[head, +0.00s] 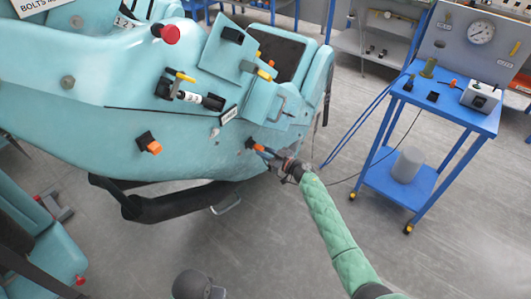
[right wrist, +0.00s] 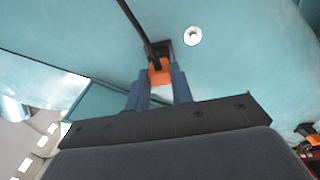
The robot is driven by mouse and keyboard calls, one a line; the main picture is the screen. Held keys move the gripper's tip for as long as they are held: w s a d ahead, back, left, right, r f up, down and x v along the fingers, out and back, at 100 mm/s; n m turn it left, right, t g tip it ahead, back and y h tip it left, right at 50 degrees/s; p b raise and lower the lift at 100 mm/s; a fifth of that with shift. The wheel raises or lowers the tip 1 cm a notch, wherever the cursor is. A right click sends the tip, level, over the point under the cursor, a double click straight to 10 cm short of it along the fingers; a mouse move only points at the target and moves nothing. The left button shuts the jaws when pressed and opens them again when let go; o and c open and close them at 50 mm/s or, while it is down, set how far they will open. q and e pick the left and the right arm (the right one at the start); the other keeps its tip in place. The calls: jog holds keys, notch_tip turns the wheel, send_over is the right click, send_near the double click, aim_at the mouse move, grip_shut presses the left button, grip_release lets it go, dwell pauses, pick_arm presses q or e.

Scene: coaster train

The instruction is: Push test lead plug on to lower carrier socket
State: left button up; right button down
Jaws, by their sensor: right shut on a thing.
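My right gripper (head: 266,152) is at the lower side of the teal coaster car (head: 110,130). Its two blue fingers (right wrist: 161,84) are shut on the orange test lead plug (right wrist: 160,73), which also shows as a small orange patch in the head view (head: 259,147). A black socket (head: 249,143) on the car's side is right at the plug's front; it shows behind the plug in the right wrist view (right wrist: 165,48). Plug and socket look in line and close or touching; how far they are engaged cannot be told. My left gripper is out of view.
A black and orange fitting (head: 149,143) is on the car's side to the left. A blue trolley (head: 455,115) with a gauge (head: 481,33) stands at the right. A thin dark cable (head: 372,168) runs between trolley and gripper. The floor between is clear.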

jog(key=c, duration=2.2)
grip_release()
jog(key=shift+w+a, duration=0.3)
jog(key=shift+a, duration=0.1)
jog(key=c, duration=1.1)
grip_release()
jog(key=shift+c, duration=0.2)
jog(key=b+v, duration=0.1)
jog(key=v, duration=0.6)
jog(key=shift+s+d, duration=0.25)
jog(key=shift+d, duration=0.05)
